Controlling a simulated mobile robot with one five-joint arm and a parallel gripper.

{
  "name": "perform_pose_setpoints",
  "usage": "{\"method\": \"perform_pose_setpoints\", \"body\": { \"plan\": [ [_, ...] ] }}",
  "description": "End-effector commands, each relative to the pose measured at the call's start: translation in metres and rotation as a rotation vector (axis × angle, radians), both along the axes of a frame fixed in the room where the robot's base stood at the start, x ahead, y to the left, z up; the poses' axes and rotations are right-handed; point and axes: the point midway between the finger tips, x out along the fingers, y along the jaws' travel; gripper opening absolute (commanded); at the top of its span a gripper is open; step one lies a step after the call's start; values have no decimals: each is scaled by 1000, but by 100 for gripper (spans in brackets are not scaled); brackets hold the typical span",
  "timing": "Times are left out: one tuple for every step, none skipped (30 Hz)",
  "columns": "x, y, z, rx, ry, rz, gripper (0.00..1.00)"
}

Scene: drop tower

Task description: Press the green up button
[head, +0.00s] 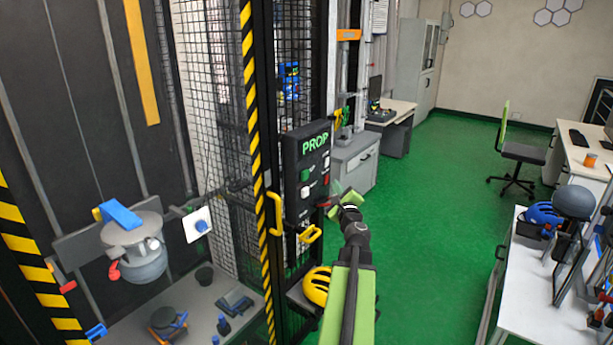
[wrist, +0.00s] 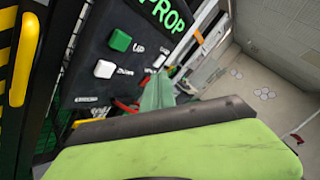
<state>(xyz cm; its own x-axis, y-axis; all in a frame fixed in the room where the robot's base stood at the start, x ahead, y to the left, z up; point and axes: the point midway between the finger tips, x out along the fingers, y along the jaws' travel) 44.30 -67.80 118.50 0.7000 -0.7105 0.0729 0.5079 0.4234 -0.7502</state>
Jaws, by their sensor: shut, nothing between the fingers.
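The green up button (head: 305,174) is on the upper left of a black control panel (head: 291,152) marked with green letters. It also shows in the wrist view (wrist: 120,40), next to the word UP. A white button (wrist: 104,69) marked down sits just below it. My gripper (head: 345,199) has green fingers and is shut and empty. In the head view it is right of the panel's lower right edge, lower than the green button. In the wrist view the green button is up and left of the fingers and uncovered. The fingers hide part of the panel's right side.
A yellow handle (head: 276,214) and a striped post (head: 252,110) stand left of the panel. A yellow helmet (head: 317,286) lies below it. A white table (head: 520,290) with gear is at right. Green floor (head: 440,190) is open between.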

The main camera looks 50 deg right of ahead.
Motion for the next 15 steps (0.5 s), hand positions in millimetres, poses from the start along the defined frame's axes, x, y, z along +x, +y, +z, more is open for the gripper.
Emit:
{"method": "perform_pose_setpoints", "body": {
  "plan": [
    [-1,-1,0,0,0,-1,0],
    [-1,-1,0,0,1,-2,0],
    [-1,-2,0,-1,0,-3,0],
    [0,-2,0,-1,0,-3,0],
    [1,-3,0,-1,0,-3,0],
    [4,-3,0,0,1,-4,0],
    [6,-4,0,-1,0,-4,0],
    [9,-4,0,-1,0,-4,0],
    [14,-5,0,0,1,-5,0],
    [19,-5,0,0,1,-5,0],
    [23,-5,0,0,1,-5,0],
    [29,-5,0,0,1,-5,0],
    [33,-6,0,0,1,-6,0],
    [38,-6,0,-1,0,-7,0],
    [44,-6,0,0,1,-6,0]
  ]
}}
